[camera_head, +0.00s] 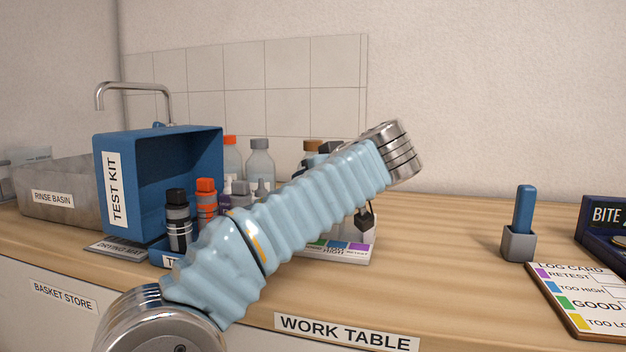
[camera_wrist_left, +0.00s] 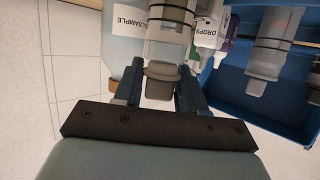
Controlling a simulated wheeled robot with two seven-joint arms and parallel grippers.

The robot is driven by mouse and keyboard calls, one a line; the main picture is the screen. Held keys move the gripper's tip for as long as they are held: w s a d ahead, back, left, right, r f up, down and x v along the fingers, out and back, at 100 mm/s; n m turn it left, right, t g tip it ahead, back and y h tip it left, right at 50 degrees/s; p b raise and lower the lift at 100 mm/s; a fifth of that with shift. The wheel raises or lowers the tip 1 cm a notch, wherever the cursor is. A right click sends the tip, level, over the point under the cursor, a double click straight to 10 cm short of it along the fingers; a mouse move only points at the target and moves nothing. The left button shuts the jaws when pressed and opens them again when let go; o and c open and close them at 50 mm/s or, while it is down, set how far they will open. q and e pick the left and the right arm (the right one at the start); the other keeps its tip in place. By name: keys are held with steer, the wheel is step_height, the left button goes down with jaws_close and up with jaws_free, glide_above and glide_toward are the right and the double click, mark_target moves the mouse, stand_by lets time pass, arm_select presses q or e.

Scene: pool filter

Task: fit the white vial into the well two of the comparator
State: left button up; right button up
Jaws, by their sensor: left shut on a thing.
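In the left wrist view my left gripper (camera_wrist_left: 160,88) is shut on a clear vial (camera_wrist_left: 162,53) with a grey stopper, one finger on each side. Whether this is the white vial I cannot tell for sure.
The blue test kit box (camera_head: 160,140) stands at left, with a black-capped vial (camera_head: 178,228) and an orange-capped vial (camera_head: 206,205) at its front. Several bottles stand behind my arm. A grey holder (camera_head: 518,244) with a blue stick and a log card (camera_head: 585,300) lie right. Table between is clear.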

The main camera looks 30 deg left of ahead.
stand_by(0.3)
arm_select(q)
steer(key=o, duration=1.6)
steer(key=shift+r+p, duration=3)
steer(key=shift+r, duration=0.55)
jaws_close()
